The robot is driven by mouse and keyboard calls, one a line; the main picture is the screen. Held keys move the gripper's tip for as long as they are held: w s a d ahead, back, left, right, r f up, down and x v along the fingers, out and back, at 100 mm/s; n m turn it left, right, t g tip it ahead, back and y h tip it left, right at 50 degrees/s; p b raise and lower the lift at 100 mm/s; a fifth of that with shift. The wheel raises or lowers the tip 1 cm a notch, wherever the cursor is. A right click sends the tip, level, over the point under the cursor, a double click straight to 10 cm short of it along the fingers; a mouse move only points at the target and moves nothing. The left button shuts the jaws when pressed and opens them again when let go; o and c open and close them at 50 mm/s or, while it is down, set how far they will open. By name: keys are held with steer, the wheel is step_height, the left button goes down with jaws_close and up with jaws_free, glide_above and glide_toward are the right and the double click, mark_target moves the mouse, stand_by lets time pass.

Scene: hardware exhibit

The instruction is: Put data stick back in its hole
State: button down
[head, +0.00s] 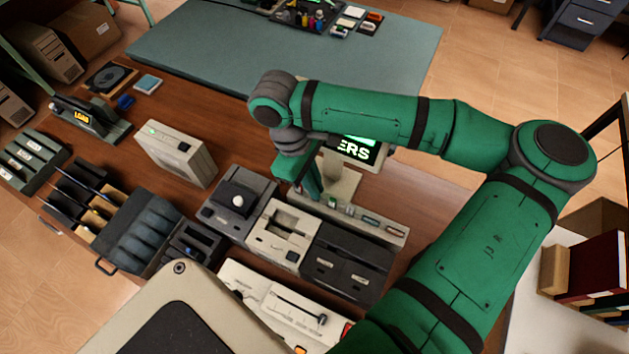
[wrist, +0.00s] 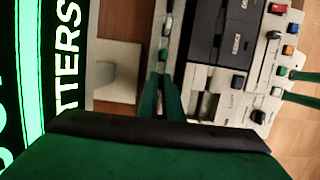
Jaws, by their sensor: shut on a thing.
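My gripper (head: 311,195) points down at the left end of a long beige holder (head: 398,238). Its green fingers also show in the wrist view (wrist: 163,98), close together beside the holder strip (wrist: 178,52). I cannot tell whether the held stick touches the holder, and the hole under the fingers is hidden.
A lit sign (head: 357,149) stands right behind the gripper. A grey box with a white ball (head: 238,198), an open beige device (head: 283,233) and a black unit (head: 346,262) crowd the front of the holder. Bare wooden table lies to the right, partly behind my arm.

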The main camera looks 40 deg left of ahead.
steer(key=shift+f, duration=0.35)
stand_by(0.3)
steer(key=c, duration=1.8)
jaws_free()
steer(key=shift+c, duration=0.2)
steer(key=shift+r, duration=3.95)
